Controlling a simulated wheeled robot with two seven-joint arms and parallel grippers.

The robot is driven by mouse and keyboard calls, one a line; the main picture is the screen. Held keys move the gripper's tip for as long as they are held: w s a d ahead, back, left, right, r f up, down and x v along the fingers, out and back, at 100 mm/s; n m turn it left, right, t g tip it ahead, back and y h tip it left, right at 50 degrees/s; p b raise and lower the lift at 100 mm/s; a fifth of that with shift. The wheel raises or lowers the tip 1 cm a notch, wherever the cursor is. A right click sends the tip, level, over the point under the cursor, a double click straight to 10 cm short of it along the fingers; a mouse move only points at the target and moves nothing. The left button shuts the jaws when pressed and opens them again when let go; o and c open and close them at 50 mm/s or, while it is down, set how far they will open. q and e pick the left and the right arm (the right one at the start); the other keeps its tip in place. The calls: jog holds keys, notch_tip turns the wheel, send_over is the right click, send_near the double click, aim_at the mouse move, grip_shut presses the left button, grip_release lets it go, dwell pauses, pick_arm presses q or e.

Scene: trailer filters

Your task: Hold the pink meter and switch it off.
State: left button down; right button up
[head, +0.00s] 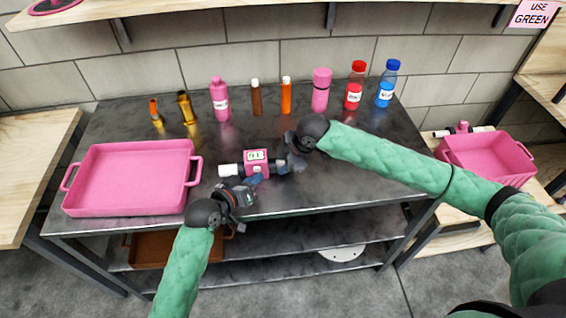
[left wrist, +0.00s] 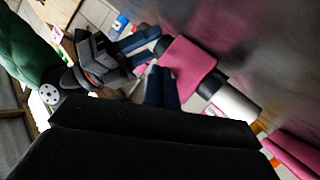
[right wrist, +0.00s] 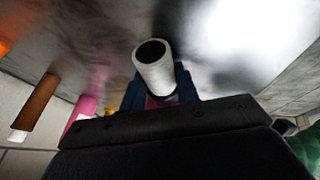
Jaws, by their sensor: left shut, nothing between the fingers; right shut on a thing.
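The pink meter (head: 256,157) has a white display on top and white pipe ends. It lies level over the middle of the dark table; I cannot tell whether it touches the top. Its pink body shows in the left wrist view (left wrist: 190,66), and a white pipe end (right wrist: 154,68) in the right wrist view. My right gripper (head: 281,164) is shut on the meter at its right side. My left gripper (head: 257,179) is shut and empty at the meter's near side, very close to its body; I cannot tell whether they touch. The display's reading is too small to make out.
A pink tray (head: 130,205) stands on the table's left. Along the back stand brass parts (head: 186,108), a pink bottle (head: 219,100), brown and orange tubes, a pink cup (head: 320,90), and red (head: 354,88) and blue bottles (head: 386,85). A pink crate (head: 490,160) is at right.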

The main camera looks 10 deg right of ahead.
pick_arm(q)
jog(key=shift+w, duration=0.5)
dwell(0.4)
jog(key=shift+s, duration=0.65)
jog(key=shift+s, duration=0.1)
jog(key=shift+s, duration=2.9)
pick_arm(e)
jog(key=o, duration=1.2)
